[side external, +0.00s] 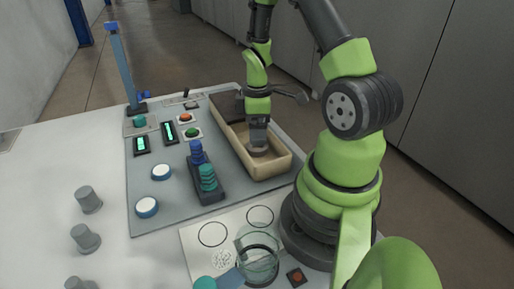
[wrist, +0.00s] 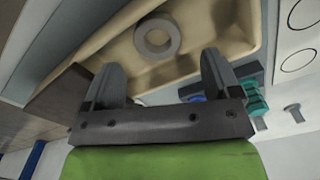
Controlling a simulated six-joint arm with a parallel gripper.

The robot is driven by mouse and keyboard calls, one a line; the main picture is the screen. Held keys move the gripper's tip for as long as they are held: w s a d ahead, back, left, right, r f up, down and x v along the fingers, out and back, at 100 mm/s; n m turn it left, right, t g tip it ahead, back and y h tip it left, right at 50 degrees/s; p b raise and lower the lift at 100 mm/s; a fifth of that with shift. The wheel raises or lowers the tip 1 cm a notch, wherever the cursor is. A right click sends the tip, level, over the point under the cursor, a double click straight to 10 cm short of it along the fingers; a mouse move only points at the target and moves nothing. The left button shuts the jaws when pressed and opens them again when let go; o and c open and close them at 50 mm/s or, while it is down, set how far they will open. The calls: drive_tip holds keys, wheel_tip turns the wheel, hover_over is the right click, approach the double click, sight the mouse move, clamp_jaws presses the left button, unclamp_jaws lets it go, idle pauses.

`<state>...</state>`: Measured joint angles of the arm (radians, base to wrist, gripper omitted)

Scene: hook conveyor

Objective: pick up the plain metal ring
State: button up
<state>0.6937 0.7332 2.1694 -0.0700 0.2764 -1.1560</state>
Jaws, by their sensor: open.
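The plain metal ring (wrist: 158,37) is pale grey and lies flat in a tan tray (wrist: 237,28), close to one wall. In the side external view the tan tray (side external: 272,172) is long and narrow, and the ring in it is mostly hidden by my gripper. My gripper (side external: 258,146) points down into the tray over the ring's end of it. In the wrist view my gripper (wrist: 160,70) has its two fingers wide apart with nothing between them. The ring shows beyond the fingertips, roughly centred between them; the height gap is hard to tell.
A dark holder with blue and teal stacked pieces (side external: 207,178) stands left of the tray. A panel with buttons and small displays (side external: 168,133) lies further left, with a blue post (side external: 121,65) behind. A clear glass container (side external: 258,258) stands near my base. Grey pegs (side external: 88,199) line the left.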

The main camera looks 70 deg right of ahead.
drive_tip(key=shift+w+d+f, duration=0.1)
drive_tip(key=shift+d+f, duration=0.05)
drive_tip(key=shift+f, duration=2.45)
drive_tip(key=c, duration=1.1)
drive_tip(key=shift+r, duration=5.05)
